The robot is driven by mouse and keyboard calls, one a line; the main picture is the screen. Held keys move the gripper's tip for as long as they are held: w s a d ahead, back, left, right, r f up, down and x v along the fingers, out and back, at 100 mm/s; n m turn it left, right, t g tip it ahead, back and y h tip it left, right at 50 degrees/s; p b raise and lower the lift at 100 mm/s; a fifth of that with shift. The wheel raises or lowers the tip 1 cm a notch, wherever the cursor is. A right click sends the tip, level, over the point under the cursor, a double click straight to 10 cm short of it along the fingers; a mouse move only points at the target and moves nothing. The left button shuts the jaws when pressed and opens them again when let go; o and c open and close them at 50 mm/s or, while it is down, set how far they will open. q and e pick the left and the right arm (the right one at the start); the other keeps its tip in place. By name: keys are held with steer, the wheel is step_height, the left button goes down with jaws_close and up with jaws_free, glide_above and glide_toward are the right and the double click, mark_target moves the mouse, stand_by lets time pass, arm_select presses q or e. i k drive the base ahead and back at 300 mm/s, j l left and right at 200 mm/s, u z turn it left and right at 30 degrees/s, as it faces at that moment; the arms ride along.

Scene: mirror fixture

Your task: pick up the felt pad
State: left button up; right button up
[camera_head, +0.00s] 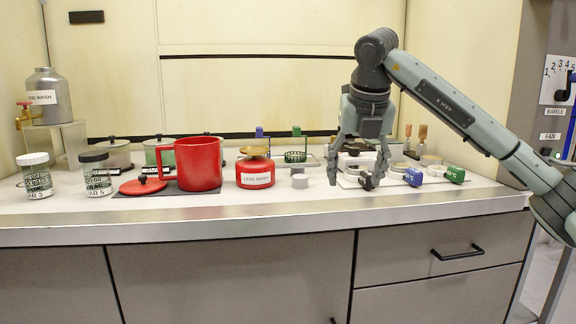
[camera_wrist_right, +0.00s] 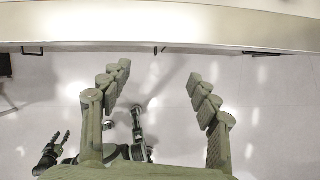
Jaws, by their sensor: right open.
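I cannot make out a felt pad for certain in either view. My right gripper (camera_head: 357,177) hangs fingers down over the right part of the counter, in front of a pale tray with small parts. Its fingers are spread apart, with nothing seen held between them. A small dark piece shows by its right fingertip; I cannot tell what it is. In the right wrist view the open fingers (camera_wrist_right: 158,74) point toward the counter's front edge. The gripper hides part of the tray area. My left gripper does not show in the head view.
A red pot (camera_head: 199,165), a red can (camera_head: 255,173), lidded jars (camera_head: 37,176) and a grey tank (camera_head: 49,98) stand to the left. The counter's front strip (camera_head: 270,208) is clear.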

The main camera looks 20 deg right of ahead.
mark_target(296, 168)
steer(key=i, duration=1)
